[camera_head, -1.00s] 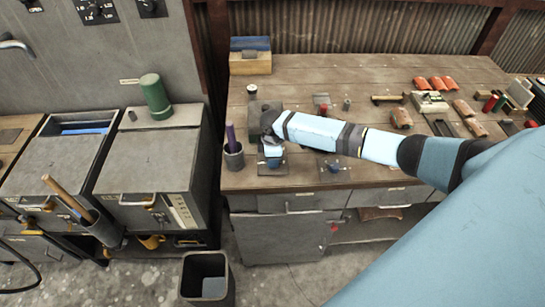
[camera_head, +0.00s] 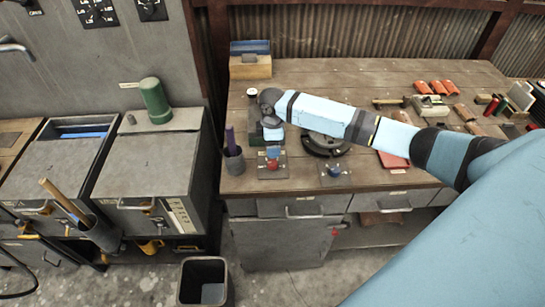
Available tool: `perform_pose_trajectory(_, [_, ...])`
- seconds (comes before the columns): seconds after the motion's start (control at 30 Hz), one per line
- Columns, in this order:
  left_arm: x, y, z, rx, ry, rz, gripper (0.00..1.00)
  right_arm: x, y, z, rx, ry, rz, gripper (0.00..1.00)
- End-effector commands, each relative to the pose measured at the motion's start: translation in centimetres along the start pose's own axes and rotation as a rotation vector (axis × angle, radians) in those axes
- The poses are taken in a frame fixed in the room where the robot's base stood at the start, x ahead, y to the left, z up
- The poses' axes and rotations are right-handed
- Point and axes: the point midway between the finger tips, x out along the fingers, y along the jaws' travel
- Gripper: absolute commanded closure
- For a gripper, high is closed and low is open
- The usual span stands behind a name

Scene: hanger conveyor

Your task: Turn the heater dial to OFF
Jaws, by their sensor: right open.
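A small red knob (camera_head: 272,164) stands on a dark square plate on the workbench, near its front left. A similar plate to its right bears a small blue knob (camera_head: 334,171). Neither label can be read, so I cannot tell which is the heater dial. My right arm reaches across the bench from the right. My right gripper (camera_head: 273,152) points down just above and behind the red knob, open and holding nothing that I can see. It hides part of the plate. My left gripper is out of view.
A dark cup (camera_head: 233,162) with a purple-handled tool stands left of the red knob's plate. A dark round fixture (camera_head: 324,145) lies partly under my forearm. Wall panel dials (camera_head: 95,13) are at the top left. Orange blocks (camera_head: 437,87) sit at the back right.

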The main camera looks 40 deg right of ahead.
Motion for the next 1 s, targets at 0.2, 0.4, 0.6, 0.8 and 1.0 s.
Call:
perform_pose_trajectory(0.2, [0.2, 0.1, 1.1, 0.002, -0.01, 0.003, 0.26, -3.8, 0.1, 0.0, -0.001, 0.001, 0.002, 0.37])
perform_pose_trajectory(0.4, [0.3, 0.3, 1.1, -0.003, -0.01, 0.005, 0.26, -5.2, 0.0, 0.0, 0.0, 0.001, -0.001, 0.37])
perform_pose_trajectory(0.6, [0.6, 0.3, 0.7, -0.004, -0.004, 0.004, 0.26, -5.3, 0.0, 0.0, 0.0, 0.0, -0.001, 0.37])
perform_pose_trajectory(0.8, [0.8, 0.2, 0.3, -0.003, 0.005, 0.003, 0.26, -5.3, 0.0, 0.0, 0.0, 0.0, -0.001, 0.37])
perform_pose_trajectory(1.0, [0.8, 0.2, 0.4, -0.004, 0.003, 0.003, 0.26, -4.8, -0.3, -0.3, 0.001, 0.008, 0.0, 0.37])
